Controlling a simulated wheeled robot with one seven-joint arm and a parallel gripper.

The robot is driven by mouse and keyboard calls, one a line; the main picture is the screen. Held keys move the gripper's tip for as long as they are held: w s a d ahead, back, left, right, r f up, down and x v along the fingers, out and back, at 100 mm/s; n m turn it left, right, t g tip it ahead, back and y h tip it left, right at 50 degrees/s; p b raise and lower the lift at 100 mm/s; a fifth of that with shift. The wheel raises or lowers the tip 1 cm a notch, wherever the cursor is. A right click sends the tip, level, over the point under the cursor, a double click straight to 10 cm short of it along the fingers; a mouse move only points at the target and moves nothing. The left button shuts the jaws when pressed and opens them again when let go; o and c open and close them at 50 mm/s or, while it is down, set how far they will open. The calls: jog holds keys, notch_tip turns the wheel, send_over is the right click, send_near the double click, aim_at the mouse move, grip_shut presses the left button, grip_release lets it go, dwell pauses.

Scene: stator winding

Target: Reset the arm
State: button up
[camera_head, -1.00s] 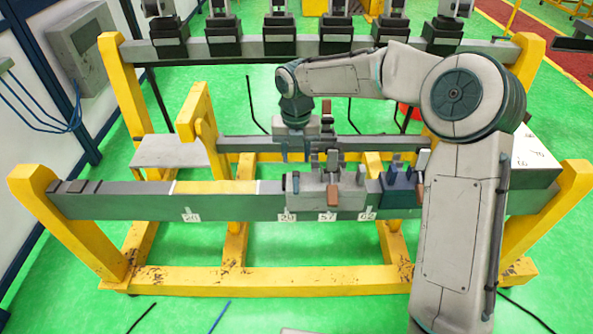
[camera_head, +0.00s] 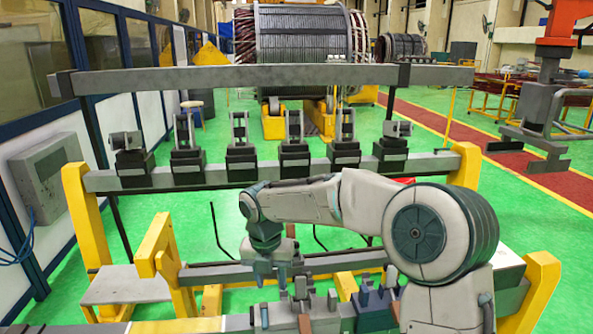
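My arm (camera_head: 300,202) reaches in from the lower right, bent at a large round joint, with its forearm running left. My gripper (camera_head: 272,273) hangs down at its end, above the front of the yellow-framed stand. Two fingers show with a gap between them, and nothing is seen held. Just in front of and below it, a light grey clamp block (camera_head: 280,318) sits on the front beam, cut by the picture's lower edge. A dark blue block (camera_head: 375,309) is beside it, partly hidden by my arm.
A rear beam (camera_head: 220,175) carries several dark clamps under a long grey bar (camera_head: 250,78). A yellow post (camera_head: 157,245) rises at left. A large wound stator (camera_head: 300,45) stands behind. An orange hoist with a grey hook (camera_head: 540,110) hangs at right.

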jog(key=s+d+r+m+t, duration=0.1)
jog(key=s+d+r+m, duration=0.1)
jog(key=s+d+m, duration=0.9)
jog(key=s+d+r+m+t, duration=0.2)
jog(key=s+d+m, duration=0.9)
jog(key=m, duration=1.2)
jog(key=shift+s+r+m+y, duration=0.4)
jog(key=shift+s+r, duration=0.1)
jog(key=shift+s, duration=0.15)
